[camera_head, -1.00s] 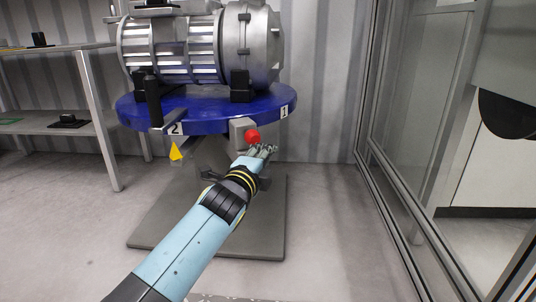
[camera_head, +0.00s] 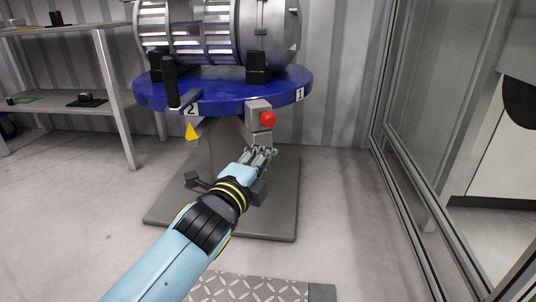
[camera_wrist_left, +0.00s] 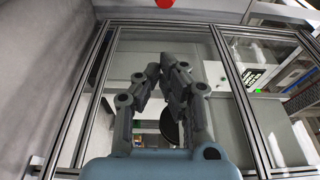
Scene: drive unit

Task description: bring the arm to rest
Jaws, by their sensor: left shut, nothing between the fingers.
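My left arm comes in from the lower left in the head view. Its gripper (camera_head: 262,156) is shut and empty, just below the grey box with the red button (camera_head: 267,119) under the blue turntable (camera_head: 225,92). In the left wrist view the fingers (camera_wrist_left: 165,68) point up the picture, with nothing between them. The red button (camera_wrist_left: 164,3) shows at the top edge there. My right gripper is in neither view.
A large silver drive unit (camera_head: 215,30) sits on the turntable, above a grey floor plate (camera_head: 270,215). Metal shelves (camera_head: 65,115) stand at the left. A framed glass partition (camera_head: 420,120) stands at the right. Floor between partition and plate is clear.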

